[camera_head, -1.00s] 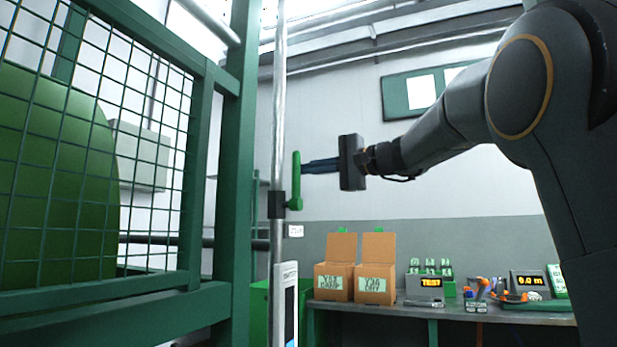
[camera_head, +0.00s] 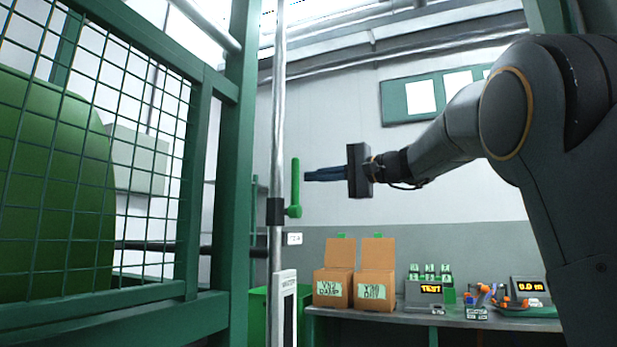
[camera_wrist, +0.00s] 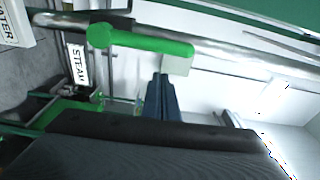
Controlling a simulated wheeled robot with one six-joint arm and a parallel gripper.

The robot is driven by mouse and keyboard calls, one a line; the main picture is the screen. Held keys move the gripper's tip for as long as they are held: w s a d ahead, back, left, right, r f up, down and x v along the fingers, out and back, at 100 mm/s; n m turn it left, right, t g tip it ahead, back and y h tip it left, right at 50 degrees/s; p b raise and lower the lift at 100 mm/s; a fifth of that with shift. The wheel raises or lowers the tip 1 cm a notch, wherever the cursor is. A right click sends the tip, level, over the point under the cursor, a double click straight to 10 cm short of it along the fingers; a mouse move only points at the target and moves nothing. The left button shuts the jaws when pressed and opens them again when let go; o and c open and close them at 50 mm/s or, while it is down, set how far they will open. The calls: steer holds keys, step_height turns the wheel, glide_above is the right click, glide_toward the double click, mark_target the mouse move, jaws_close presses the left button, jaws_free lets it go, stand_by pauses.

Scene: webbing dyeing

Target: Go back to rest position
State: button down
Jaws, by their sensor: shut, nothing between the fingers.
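My gripper (camera_head: 307,175) is shut and empty, its slim blue-grey fingers pointing left in the head view. The fingertips are just right of a green lever handle (camera_head: 296,185) with a narrow gap showing between them. The handle stands upright, joined at its lower end to a dark fitting (camera_head: 276,211) on a vertical metal pipe (camera_head: 278,120). In the wrist view, the closed fingers (camera_wrist: 162,80) point at the green handle (camera_wrist: 140,41), which crosses the upper middle. The wrist view does not clearly show how far apart they are.
A green mesh guard frame (camera_head: 215,200) stands left of the pipe. A STEAM label (camera_wrist: 77,66) shows in the wrist view.

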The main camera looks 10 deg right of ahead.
steer(key=v, duration=0.8)
steer(key=shift+w+d, duration=0.25)
steer(key=shift+w, duration=0.15)
steer(key=shift+f, duration=0.2)
